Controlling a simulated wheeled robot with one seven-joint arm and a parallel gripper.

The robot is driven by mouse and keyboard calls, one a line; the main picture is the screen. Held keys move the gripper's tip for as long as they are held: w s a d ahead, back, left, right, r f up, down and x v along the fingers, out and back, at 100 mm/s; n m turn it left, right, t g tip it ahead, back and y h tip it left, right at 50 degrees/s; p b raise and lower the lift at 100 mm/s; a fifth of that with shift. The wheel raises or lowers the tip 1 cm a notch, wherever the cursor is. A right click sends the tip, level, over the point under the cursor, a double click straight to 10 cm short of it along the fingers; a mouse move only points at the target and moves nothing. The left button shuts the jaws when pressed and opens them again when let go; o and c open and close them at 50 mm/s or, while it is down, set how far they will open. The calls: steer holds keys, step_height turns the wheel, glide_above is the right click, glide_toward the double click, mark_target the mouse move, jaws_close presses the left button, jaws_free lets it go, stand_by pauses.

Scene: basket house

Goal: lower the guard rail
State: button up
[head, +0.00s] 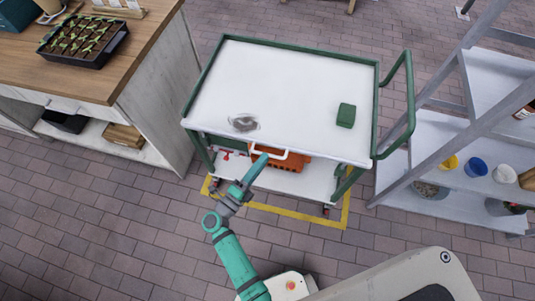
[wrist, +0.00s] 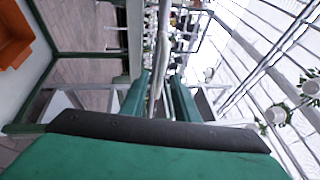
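The guard rail is a white U-shaped bar (head: 268,152) at the front edge of a green-framed cart with a white top (head: 300,85). It stands out from the edge, just below the tabletop in the head view. My gripper (head: 259,162) is at the left part of the bar, reaching up from below. In the wrist view, a pale bar (wrist: 163,45) runs between my two green fingers (wrist: 160,90). The fingers are apart, with a gap visible on the right side of the bar. Whether either finger touches it I cannot tell.
An orange crate (head: 292,163) is on the lower shelf. A wooden-topped counter (head: 90,60) stands left, a grey shelf rack (head: 450,140) right.

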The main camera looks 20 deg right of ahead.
steer(key=shift+x, duration=1.85)
